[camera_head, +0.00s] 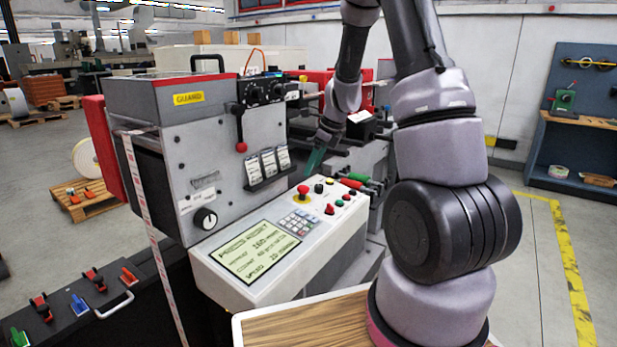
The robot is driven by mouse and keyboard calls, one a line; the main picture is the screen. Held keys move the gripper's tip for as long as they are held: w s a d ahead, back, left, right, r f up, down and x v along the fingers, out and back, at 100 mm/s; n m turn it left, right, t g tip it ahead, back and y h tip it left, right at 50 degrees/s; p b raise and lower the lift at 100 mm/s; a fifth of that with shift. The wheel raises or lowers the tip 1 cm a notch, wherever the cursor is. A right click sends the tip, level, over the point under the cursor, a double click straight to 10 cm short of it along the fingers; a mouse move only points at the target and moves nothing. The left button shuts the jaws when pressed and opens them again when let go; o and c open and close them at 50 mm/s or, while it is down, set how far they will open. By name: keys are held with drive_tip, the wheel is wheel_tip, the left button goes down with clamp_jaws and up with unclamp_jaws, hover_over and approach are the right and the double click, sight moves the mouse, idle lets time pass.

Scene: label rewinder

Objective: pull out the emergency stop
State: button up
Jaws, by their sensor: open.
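The emergency stop (303,191) is a red mushroom button on a yellow base, near the top left of the sloped white control panel (240,287). My gripper (314,164) hangs above and behind the button, slightly to its right in the picture. Its teal fingertip points down and left and appears apart from the button. The jaws are open and hold nothing that I can see. The gap between the fingers is hard to make out at this size.
The panel also carries a screen (256,252), a keypad (299,222) and a smaller red button (329,209). Green and red handles (354,180) lie right of the panel.

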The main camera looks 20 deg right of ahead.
drive_tip(key=shift+v, duration=1.55)
drive_tip(key=s+a+r+n+t, duration=0.25)
drive_tip(key=s+r+n, duration=0.8)
drive_tip(key=r, duration=0.55)
drive_tip(key=s+r+n, duration=0.3)
drive_tip(key=s+n, duration=0.3)
drive_tip(key=s, duration=0.2)
drive_tip(key=s+a+r+n+t+h, duration=0.1)
drive_tip(key=s+r+n, duration=0.2)
drive_tip(key=s, duration=0.6)
drive_tip(key=n, duration=0.2)
drive_tip(key=shift+a+n, duration=0.3)
drive_tip(key=shift+n, duration=0.05)
drive_tip(key=shift+r+t, duration=0.1)
drive_tip(key=shift+t, duration=0.15)
drive_tip(key=shift+c, duration=0.3)
